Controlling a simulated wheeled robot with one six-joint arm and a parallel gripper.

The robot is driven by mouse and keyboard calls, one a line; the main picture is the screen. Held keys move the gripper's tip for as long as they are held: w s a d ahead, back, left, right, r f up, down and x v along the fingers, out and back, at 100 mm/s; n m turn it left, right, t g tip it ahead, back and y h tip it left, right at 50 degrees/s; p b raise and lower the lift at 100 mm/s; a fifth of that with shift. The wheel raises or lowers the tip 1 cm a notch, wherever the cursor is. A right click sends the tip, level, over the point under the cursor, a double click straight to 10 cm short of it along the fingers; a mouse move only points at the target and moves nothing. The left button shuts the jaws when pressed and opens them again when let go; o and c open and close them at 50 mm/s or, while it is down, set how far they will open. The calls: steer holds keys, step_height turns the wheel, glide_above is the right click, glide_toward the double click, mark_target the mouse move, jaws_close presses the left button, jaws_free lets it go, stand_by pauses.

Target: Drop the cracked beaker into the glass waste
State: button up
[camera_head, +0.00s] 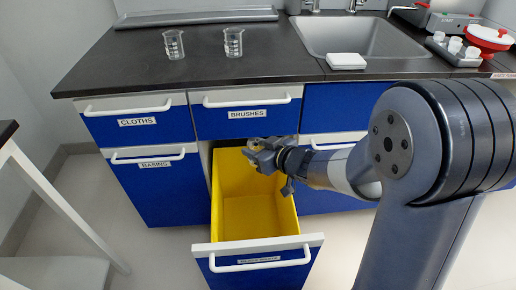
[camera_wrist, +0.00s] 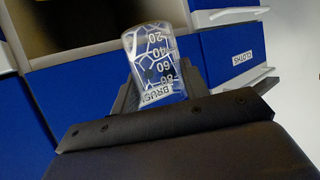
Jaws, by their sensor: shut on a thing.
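The cracked beaker (camera_wrist: 155,62) is clear glass with volume marks and a web of crack lines. It is held between the two dark fingers of my gripper (camera_wrist: 160,90) in the wrist view, with its mouth end away from the palm. In the head view my gripper (camera_head: 262,156) is over the back part of the open glass waste drawer (camera_head: 255,205), which has a yellow lining and looks empty. The drawer's front label (camera_head: 258,260) is too small to read surely. The beaker is hard to make out in the head view.
Two clear beakers (camera_head: 173,44) (camera_head: 233,41) stand on the dark counter (camera_head: 130,65). A sink (camera_head: 360,45), a white box (camera_head: 346,61) and a grey rack with white cups (camera_head: 455,48) are to the right. Shut drawers labelled CLOTHS (camera_head: 137,122) and BRUSHES (camera_head: 247,114) lie above.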

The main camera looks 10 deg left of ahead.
steer(key=shift+f+b, duration=2.35)
steer(key=shift+f, duration=0.05)
steer(key=o, duration=1.1)
steer(key=shift+c, duration=0.2)
steer(key=p+v, duration=0.4)
steer(key=v, duration=0.7)
steer(key=shift+p, duration=0.4)
steer(key=shift+f, duration=0.1)
